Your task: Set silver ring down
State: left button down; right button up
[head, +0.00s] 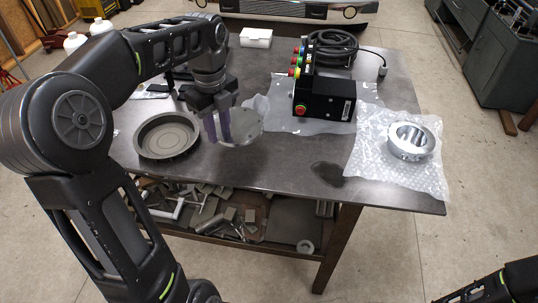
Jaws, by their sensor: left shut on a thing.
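A shiny silver ring (410,141) lies on bubble wrap (372,168) at the right end of the dark table (290,165), well apart from both of my arms. My left gripper (219,138) points down over the table's left middle, with its purple fingers shut on a flat, round, silver-grey disc (246,127). The fingers hide part of the disc. I cannot tell whether the disc touches the table. My right gripper is out of view; only part of my right arm shows at the bottom right corner.
A round dark pan (167,136) stands just left of the held disc. A black control box (323,98) with coloured buttons and a coiled black cable (333,48) stand behind. A white box (256,38) is at the back.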

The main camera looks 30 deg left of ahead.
pick_arm(q)
jog(key=shift+w+d, duration=0.2)
jog(key=shift+d, duration=0.1)
jog(key=shift+s+a+f, duration=0.15)
jog(key=shift+f, duration=0.3)
send_over(226, 165)
notch_tip(226, 165, down, 5)
jog(key=shift+f+p, duration=0.15)
jog(key=shift+p, duration=0.25)
jog(key=shift+f, duration=1.85)
jog(key=shift+f, duration=0.15)
jog(key=c, duration=1.1)
grip_release()
jog(key=shift+c, duration=0.2)
